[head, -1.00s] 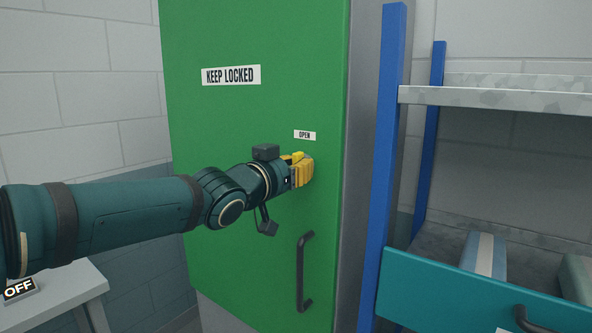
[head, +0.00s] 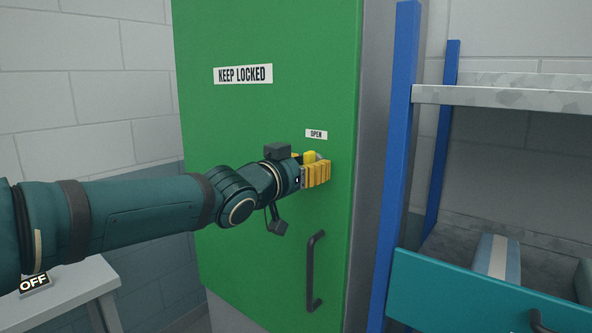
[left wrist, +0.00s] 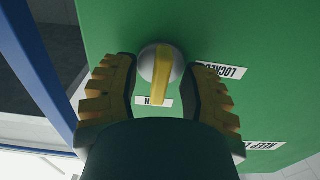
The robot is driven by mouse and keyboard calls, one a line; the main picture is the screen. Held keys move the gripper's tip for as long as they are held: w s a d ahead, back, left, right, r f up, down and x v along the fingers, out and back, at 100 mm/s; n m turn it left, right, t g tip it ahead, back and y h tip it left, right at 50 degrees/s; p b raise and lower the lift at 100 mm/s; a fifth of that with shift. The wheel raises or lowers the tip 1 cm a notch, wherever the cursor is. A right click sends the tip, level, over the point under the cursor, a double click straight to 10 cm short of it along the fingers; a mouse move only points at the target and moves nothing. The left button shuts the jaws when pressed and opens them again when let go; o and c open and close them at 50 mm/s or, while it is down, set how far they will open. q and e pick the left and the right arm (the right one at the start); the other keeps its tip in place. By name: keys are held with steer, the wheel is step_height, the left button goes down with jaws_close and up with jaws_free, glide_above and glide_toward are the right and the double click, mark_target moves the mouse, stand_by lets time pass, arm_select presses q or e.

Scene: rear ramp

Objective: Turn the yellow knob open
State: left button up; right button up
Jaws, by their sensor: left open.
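The yellow knob is a yellow bar on a round silver base on the green door. In the left wrist view the knob (left wrist: 160,75) sits between my two fingertips, with its long end toward the OPEN label. In the head view the knob (head: 309,156) shows just above the near finger. My left gripper (head: 313,170) is at the door, below the OPEN label (head: 316,134). In the left wrist view my left gripper (left wrist: 160,78) is open, with a visible gap on each side of the bar. My right gripper is not in view.
A black handle (head: 315,270) stands out from the green door (head: 240,130) below the gripper. A shelf unit with blue posts (head: 397,160) and a teal drawer (head: 455,290) stands to the right. A small table (head: 95,275) with an OFF sign (head: 34,284) is at lower left.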

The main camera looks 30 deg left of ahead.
arm_select(q)
steer(key=s, duration=1.1)
steer(key=shift+s+a, duration=0.4)
steer(key=shift+a, duration=0.05)
